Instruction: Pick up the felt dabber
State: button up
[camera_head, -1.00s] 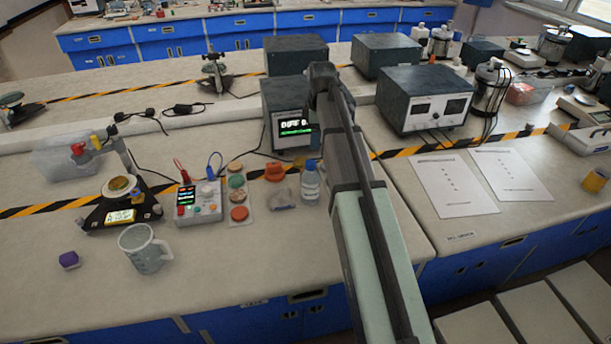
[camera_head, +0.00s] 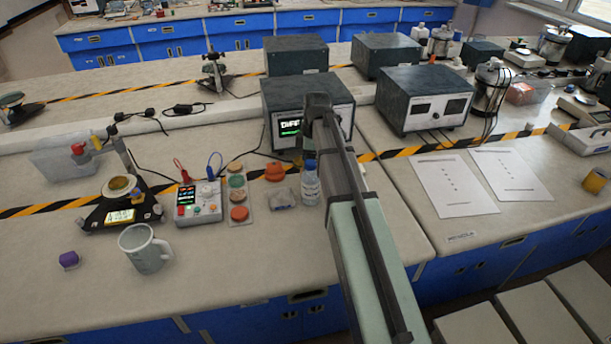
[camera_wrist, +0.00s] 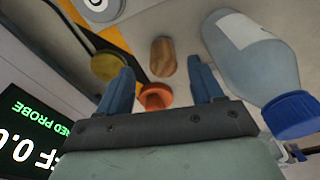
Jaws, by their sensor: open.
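No thing is plainly marked as the felt dabber. In the wrist view a small brown rounded piece (camera_wrist: 162,57) and an orange round piece (camera_wrist: 155,96) lie between the lines of my fingers; I cannot tell which is the dabber. In the head view an orange knobbed piece (camera_head: 275,172) lies left of the clear bottle (camera_head: 310,187), behind a greyish flat piece (camera_head: 284,199). My gripper (camera_wrist: 160,70) is open and empty, its two blue fingers apart above the bench. In the head view my arm hides its fingers.
The blue-capped bottle (camera_wrist: 250,55) stands close to the right finger. A grey instrument with a lit display (camera_head: 285,95) is behind, close to my arm. Left are a strip of round pads (camera_head: 238,196), a control box (camera_head: 198,204) and a mug (camera_head: 145,250).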

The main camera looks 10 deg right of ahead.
jog(key=shift+s+a+f, duration=0.1)
jog(key=shift+a+f, duration=0.05)
jog(key=shift+f, duration=0.75)
jog(key=shift+a+f, duration=0.2)
jog(key=shift+f, duration=0.65)
jog(key=shift+s+a+f, duration=0.1)
jog(key=shift+a+f, duration=0.05)
jog(key=shift+f, duration=0.75)
jog(key=shift+w, duration=0.1)
jog(key=c, duration=1.1)
